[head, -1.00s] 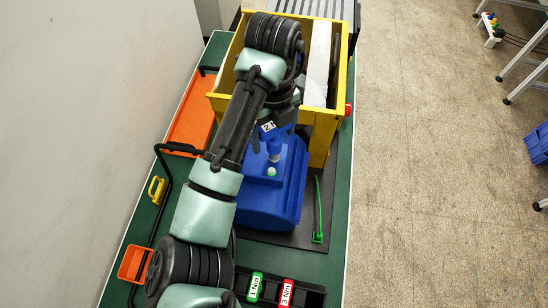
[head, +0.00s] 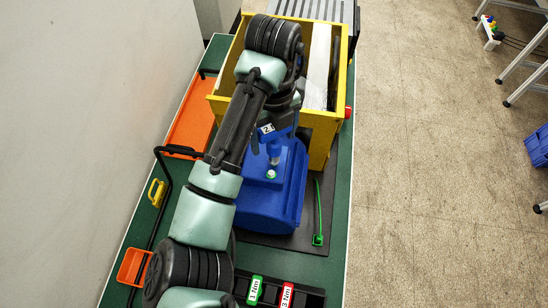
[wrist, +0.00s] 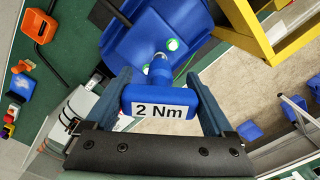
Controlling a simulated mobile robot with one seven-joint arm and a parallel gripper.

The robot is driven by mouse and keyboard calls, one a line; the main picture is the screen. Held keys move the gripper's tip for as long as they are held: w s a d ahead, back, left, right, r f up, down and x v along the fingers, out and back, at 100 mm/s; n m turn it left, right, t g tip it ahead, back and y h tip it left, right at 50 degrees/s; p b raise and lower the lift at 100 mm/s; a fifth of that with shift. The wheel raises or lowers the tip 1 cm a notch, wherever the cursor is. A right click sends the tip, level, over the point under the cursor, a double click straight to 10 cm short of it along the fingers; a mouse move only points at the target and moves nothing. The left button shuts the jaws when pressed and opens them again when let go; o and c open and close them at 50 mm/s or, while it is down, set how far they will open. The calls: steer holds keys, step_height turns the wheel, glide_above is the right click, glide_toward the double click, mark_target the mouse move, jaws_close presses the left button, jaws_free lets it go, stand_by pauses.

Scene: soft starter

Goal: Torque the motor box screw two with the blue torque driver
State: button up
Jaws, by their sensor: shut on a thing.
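The blue torque driver (wrist: 160,77), labelled "2 Nm", is held between the fingers of my gripper (wrist: 168,98). In the head view the driver (head: 273,150) points down over the blue motor box (head: 285,205), with my gripper (head: 275,132) above it. A white-and-green screw spot (head: 271,174) shows on the box just below the driver tip. The wrist view shows one spot (wrist: 172,44) beyond the tip and another (wrist: 146,69) beside it, partly hidden by the driver. I cannot tell whether the tip touches a screw, or which spot is screw two.
A yellow crate (head: 325,130) stands close behind the motor box. Green "1 Nm" (head: 255,288) and red "3 Nm" (head: 287,294) drivers sit in a black rack at the front. A green cable-like strip (head: 318,210) lies right of the box. Orange trays (head: 192,120) are at left.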

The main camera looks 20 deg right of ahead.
steer(key=shift+r, duration=0.1)
steer(key=shift+r+p, duration=1.95)
steer(key=shift+r, duration=0.5)
